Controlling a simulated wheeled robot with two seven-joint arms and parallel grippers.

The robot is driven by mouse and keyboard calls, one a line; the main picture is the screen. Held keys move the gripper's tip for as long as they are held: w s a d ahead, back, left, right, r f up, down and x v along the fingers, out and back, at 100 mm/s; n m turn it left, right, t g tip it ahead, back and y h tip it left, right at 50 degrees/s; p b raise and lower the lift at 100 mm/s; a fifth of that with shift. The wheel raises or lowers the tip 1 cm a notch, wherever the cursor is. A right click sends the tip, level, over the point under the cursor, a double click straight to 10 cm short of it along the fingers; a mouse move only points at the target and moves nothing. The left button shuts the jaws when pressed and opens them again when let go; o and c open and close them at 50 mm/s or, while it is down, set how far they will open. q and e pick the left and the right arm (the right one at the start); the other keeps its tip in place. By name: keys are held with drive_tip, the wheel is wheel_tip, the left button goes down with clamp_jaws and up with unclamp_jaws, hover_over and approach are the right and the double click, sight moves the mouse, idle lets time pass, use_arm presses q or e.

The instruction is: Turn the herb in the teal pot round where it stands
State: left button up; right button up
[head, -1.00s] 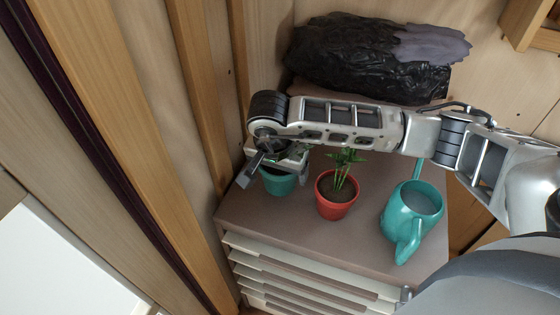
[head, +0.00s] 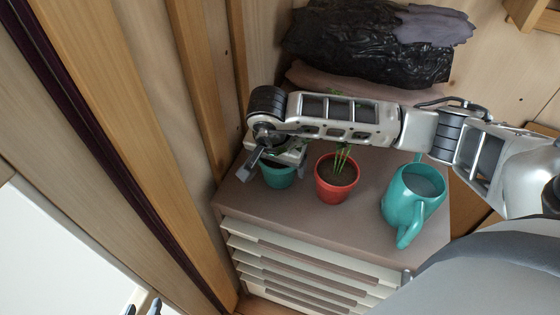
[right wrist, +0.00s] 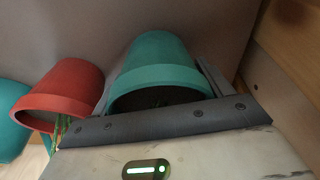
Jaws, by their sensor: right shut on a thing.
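The teal pot (head: 280,177) stands upright at the left end of the cabinet top. Its herb is mostly hidden under my right arm in the head view. My right gripper (head: 277,160) reaches down over this pot and is shut on it. In the right wrist view the teal pot (right wrist: 156,55) sits between the two fingers (right wrist: 160,80), one on each side. Its inside looks dark there and the herb cannot be made out. A small part of my left gripper (head: 145,304) shows at the bottom left edge of the head view; its jaws are not clear.
A red pot (head: 336,190) with a green plant stands close to the right of the teal pot. A teal watering can (head: 412,195) stands further right. Wooden posts (head: 203,90) rise close on the left. A black bag (head: 365,50) lies behind. The cabinet's front strip (head: 300,220) is clear.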

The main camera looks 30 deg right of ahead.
drive_tip(key=shift+f+b, duration=0.35)
drive_tip(key=o, duration=1.3)
